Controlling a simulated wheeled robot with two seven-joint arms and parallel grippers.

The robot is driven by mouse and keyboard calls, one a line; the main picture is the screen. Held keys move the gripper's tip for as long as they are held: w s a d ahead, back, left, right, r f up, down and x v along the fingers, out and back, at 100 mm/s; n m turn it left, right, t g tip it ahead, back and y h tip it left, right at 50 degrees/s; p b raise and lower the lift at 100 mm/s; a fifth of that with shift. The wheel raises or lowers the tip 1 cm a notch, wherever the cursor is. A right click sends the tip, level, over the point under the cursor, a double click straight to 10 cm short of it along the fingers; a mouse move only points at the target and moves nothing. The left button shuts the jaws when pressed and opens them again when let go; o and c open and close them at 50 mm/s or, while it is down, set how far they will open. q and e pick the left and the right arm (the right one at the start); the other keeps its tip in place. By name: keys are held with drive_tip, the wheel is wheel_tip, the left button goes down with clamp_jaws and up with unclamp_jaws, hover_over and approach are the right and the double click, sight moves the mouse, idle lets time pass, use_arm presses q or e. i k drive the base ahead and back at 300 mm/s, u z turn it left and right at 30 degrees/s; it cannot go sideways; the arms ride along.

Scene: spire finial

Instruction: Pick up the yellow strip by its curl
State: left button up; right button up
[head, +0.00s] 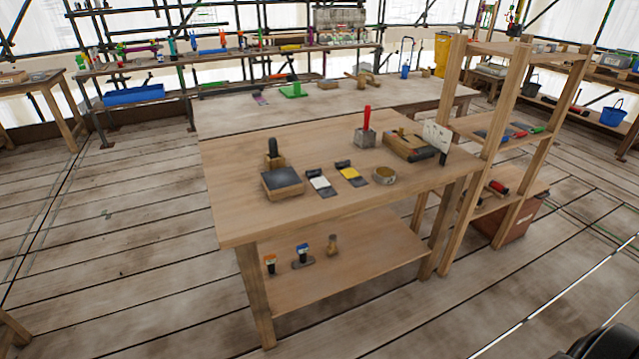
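A small flat yellow strip (349,174) lies on the near wooden table (245,212), right of a similar white strip (320,184). A dark part shows at its far end and a dark grey flat part at its near end. Which end is the curl is too small to tell. Neither of my grippers is in view, and nothing touches the yellow strip.
A dark-topped wooden block (282,182) stands left of the strips and a round tin (384,175) right. Behind are a red-handled block (366,128) and a wooden tray (409,145). A tall shelf (493,125) stands at the table's right. Floor in front is clear.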

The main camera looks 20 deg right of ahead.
sight(349, 173)
drive_tip(key=k, duration=0.6)
drive_tip(key=z, duration=0.85)
drive_tip(key=i, duration=0.65)
drive_tip(key=z, duration=0.7)
drive_tip(key=i, duration=0.95)
drive_tip(key=u, duration=0.8)
drive_tip(key=i, duration=0.55)
drive_tip(key=u, duration=0.65)
